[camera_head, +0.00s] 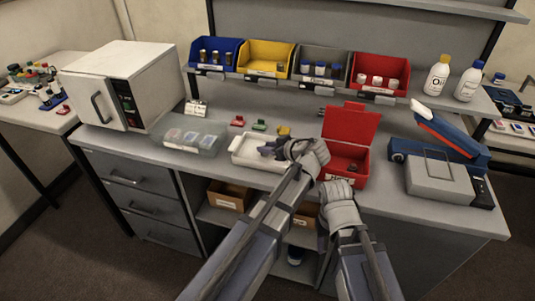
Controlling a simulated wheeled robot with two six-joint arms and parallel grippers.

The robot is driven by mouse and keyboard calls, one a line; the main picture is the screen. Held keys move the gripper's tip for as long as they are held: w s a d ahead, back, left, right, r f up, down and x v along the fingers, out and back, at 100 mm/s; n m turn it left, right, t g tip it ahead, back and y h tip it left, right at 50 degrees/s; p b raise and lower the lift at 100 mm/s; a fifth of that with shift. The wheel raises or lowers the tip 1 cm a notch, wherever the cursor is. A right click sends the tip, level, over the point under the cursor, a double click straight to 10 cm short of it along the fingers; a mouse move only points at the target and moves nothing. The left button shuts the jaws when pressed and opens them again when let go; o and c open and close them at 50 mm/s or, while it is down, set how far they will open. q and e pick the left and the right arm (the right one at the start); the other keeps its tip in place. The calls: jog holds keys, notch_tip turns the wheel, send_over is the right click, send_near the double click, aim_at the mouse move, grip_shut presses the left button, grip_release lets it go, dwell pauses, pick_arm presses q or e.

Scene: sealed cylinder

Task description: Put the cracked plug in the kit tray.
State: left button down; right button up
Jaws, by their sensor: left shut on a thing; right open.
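A shallow white tray (243,160), which looks like the kit tray, lies on the bench near its front edge. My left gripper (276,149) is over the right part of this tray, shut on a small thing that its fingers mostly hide. I cannot tell whether that thing is the cracked plug, or whether it touches the tray. My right gripper (336,187) is open at the front of an open red box (357,152) with a white label. A small dark thing lies inside the box.
Blue (216,52), yellow (265,58), grey (321,68) and red (381,75) bins with small parts line the back. A clear-lidded case (190,136) lies left of the tray, small coloured pieces behind it. A white oven-like box (128,85) stands left, a grey-blue device (437,172) right.

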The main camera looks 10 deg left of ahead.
pick_arm(q)
jog(key=shift+f, duration=0.15)
jog(key=shift+f, duration=0.2)
jog(key=c, duration=0.6)
grip_release()
jog(key=shift+o, duration=0.2)
jog(key=shift+r, duration=0.1)
